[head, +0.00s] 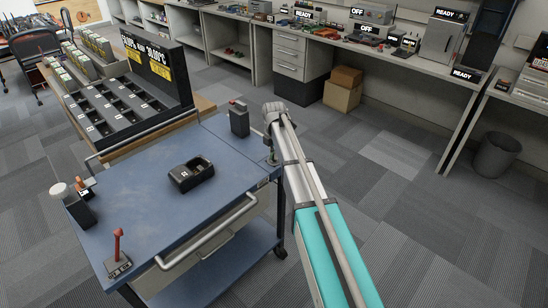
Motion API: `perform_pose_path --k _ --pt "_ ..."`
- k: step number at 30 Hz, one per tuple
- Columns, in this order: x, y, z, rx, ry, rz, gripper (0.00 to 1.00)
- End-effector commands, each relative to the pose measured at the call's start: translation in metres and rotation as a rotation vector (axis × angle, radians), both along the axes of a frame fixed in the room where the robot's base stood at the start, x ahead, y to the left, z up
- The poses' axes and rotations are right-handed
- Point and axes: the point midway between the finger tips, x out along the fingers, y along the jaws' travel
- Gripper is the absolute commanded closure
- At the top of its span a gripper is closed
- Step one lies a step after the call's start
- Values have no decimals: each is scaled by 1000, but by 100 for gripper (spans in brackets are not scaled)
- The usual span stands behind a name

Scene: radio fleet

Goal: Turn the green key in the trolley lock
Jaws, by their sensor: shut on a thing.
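The blue-topped trolley (140,207) stands at the lower left, with a drawer and a handle bar along its front. My arm reaches in from the lower right to the trolley's right edge. My gripper (271,149) points down there, small and partly hidden by my own arm. A small bit of green, the green key (271,159), shows right at its fingertips, and the gripper is shut on it. The trolley lock is not clearly visible, and I cannot tell how far the key is turned.
On the trolley are a black charger cradle (191,174), a dark radio (239,119), a red-topped lever (118,247) and a dark item with a white knob (77,205). A charging rack (120,104) stands behind. A bin (496,155) and open carpet lie right.

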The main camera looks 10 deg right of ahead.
Motion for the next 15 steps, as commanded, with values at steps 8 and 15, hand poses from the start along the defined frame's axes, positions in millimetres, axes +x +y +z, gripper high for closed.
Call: perform_pose_path --k 8,15 --pt "-1 0 0 1 2 191 100" --pt "-1 0 0 0 1 233 100"
